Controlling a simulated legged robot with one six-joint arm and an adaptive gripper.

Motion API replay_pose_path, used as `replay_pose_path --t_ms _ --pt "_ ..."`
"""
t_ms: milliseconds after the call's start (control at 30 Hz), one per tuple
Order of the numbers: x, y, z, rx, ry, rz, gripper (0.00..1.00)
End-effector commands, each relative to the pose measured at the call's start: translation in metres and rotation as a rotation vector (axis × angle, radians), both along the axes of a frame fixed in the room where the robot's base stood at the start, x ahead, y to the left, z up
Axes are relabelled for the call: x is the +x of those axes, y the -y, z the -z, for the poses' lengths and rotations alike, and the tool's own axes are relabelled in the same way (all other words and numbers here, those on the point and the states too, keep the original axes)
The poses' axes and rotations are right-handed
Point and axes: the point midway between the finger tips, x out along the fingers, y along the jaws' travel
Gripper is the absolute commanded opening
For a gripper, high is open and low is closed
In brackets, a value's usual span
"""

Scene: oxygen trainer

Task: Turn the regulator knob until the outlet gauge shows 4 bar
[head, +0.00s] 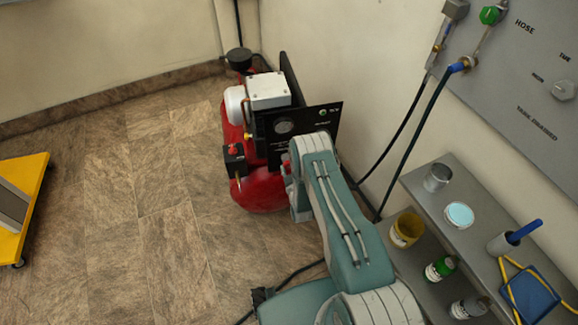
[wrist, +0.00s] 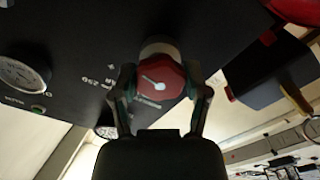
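The red regulator knob (wrist: 160,84) with a white pointer mark sits on a black panel in the wrist view. My gripper (wrist: 160,78) has one finger on each side of the knob, and the fingertips appear to press on its edges. A round gauge (wrist: 22,75) with a white face is at the left edge of the wrist view. Its needle and numbers are too blurred to read, and I cannot tell if it is the outlet gauge. In the head view the panel (head: 328,113) is on the red compressor (head: 262,190); my arm hides the knob and gripper there.
A dark box with a red part (wrist: 265,75) juts out close to the right of my gripper. A grey shelf (head: 415,190) with cans and bottles stands right of my arm. Hoses run down the wall behind. A yellow cart (head: 30,180) is far left, with clear floor between.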

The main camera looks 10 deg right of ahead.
Motion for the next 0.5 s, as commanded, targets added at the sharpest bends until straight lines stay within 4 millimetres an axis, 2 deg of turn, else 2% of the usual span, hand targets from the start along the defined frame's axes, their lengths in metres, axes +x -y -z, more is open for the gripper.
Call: replay_pose_path --t_ms 267,500 --pt "0.0008 -0.0016 0.0004 0.013 -0.002 -0.005 0.13" --pt "0.0010 -0.0022 0.0009 0.110 -0.002 -0.005 0.13"
